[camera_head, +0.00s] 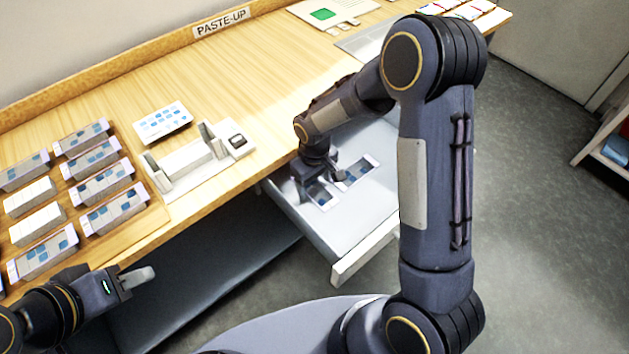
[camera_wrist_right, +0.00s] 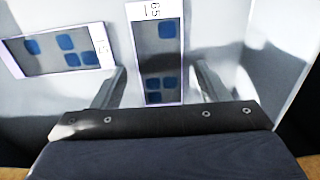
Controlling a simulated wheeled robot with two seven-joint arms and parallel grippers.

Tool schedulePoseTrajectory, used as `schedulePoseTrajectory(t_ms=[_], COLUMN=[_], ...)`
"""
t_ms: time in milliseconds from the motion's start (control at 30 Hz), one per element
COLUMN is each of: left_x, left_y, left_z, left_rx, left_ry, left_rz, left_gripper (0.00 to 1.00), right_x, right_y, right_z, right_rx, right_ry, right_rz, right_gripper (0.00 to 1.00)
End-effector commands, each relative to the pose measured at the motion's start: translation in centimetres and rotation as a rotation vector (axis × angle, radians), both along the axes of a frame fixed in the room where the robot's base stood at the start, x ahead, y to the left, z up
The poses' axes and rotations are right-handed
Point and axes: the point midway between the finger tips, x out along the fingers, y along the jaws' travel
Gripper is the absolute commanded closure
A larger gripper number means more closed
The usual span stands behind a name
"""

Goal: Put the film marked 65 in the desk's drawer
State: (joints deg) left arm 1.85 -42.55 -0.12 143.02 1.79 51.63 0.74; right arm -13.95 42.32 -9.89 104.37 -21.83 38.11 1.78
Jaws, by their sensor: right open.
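In the head view my right gripper (camera_head: 316,180) reaches down into the drawer (camera_head: 368,212) over this film (camera_head: 324,199). A second film (camera_wrist_right: 62,50) lies beside it; its label is hard to read. My left gripper (camera_head: 128,281) is at the lower left, away from the drawer; its finger opening is unclear.
The wooden desk (camera_head: 262,92) carries several film boxes at left, a blue-dotted card (camera_head: 162,122) and a white splicer-like device (camera_head: 195,160). A shelf (camera_head: 608,150) stands far right. The drawer's front panel (camera_head: 365,256) sticks out over the floor.

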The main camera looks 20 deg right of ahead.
Motion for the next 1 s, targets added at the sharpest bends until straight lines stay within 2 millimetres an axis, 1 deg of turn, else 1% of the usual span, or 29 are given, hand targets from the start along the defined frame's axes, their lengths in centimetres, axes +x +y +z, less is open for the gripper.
schedulePoseTrajectory(t_ms=[167, 400, 500, 633, 867, 967, 1000], left_x=[0.0, 0.0, 0.0, 0.0, 0.0, 0.0, 0.0], left_y=[0.0, 0.0, 0.0, 0.0, 0.0, 0.0, 0.0], left_z=[0.4, 0.9, 1.0, 1.1, 1.1, 1.2, 1.2], left_rx=[0.000, 0.000, 0.000, 0.000, 0.000, 0.000, 0.000], left_ry=[0.000, 0.000, 0.000, 0.000, 0.000, 0.000, 0.000], left_rz=[0.000, 0.000, 0.000, 0.000, 0.000, 0.000, 0.000], left_gripper=[0.64, 0.64, 0.64, 0.64, 0.64, 0.64, 0.64], right_x=[0.1, 0.1, 0.1, 0.1, -0.2, -1.4, -2.3], right_y=[0.1, 0.0, 0.0, 0.1, -0.2, -1.2, -1.8], right_z=[3.2, 8.5, 10.1, 11.4, 12.3, 13.9, 14.9], right_rx=[0.003, 0.002, 0.001, 0.002, 0.009, 0.046, 0.071], right_ry=[-0.007, -0.007, -0.006, -0.004, -0.007, -0.028, -0.042], right_rz=[0.001, -0.001, 0.000, 0.000, -0.009, -0.050, -0.077], right_gripper=[0.32, 0.32, 0.32, 0.32, 0.32, 0.32, 0.32])
